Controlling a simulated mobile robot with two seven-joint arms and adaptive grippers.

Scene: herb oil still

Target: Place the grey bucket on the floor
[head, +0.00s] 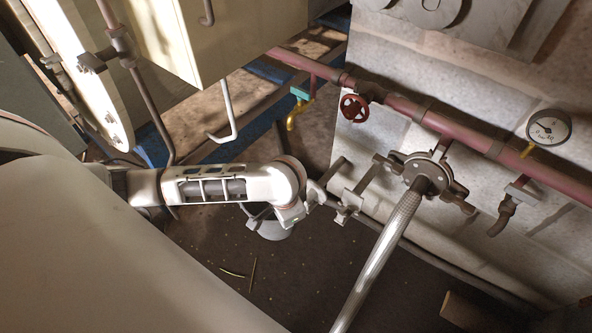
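My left gripper (261,217) is a small, partly hidden dark shape at the bucket's upper side. I cannot make out whether its fingers hold the rim or handle. My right gripper is out of view. The dark brown floor (315,275) spreads around and below the bucket.
A pale, stained panel with a red pipe (425,115), red valve wheel (354,108) and gauge (549,127) stands to the right. A braided metal hose (385,245) runs down from it. A brass tap (296,113) is behind. Floor left of the hose looks mostly clear, with thin stalks (251,273).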

